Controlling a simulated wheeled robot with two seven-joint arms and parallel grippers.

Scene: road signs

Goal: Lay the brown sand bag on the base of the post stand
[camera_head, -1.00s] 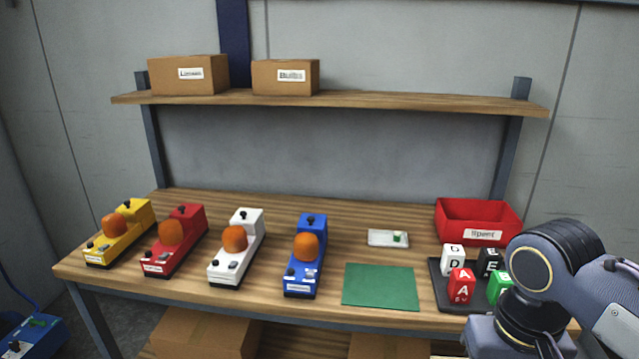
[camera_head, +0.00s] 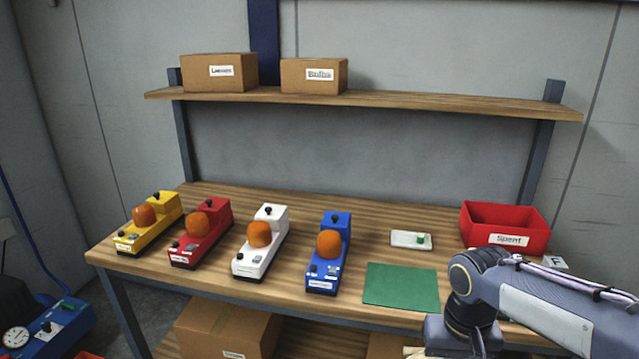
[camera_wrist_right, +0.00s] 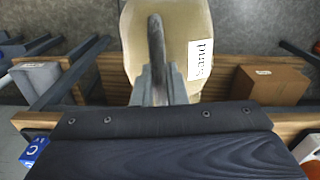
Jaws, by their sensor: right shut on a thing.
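The brown sand bag (camera_wrist_right: 195,25), tan with a white label, hangs in my right gripper (camera_wrist_right: 158,85) in the right wrist view. The jaws are shut on it at a dark upright strip, which may be its handle or a finger. The bag is above the floor, and its lower part is cut off by the top edge of that view. In the head view my right arm enters at the lower right, with its gripper out of sight. The post stand is not recognisable in either view. My left gripper is not in view.
A wooden workbench (camera_head: 210,215) holds several coloured lamp boxes, a green mat (camera_head: 402,288), a small white tray (camera_head: 402,240) and a red bin (camera_head: 505,226). A blue unit with a gauge (camera_head: 45,330) stands at lower left. Cardboard boxes (camera_head: 228,330) sit under the bench.

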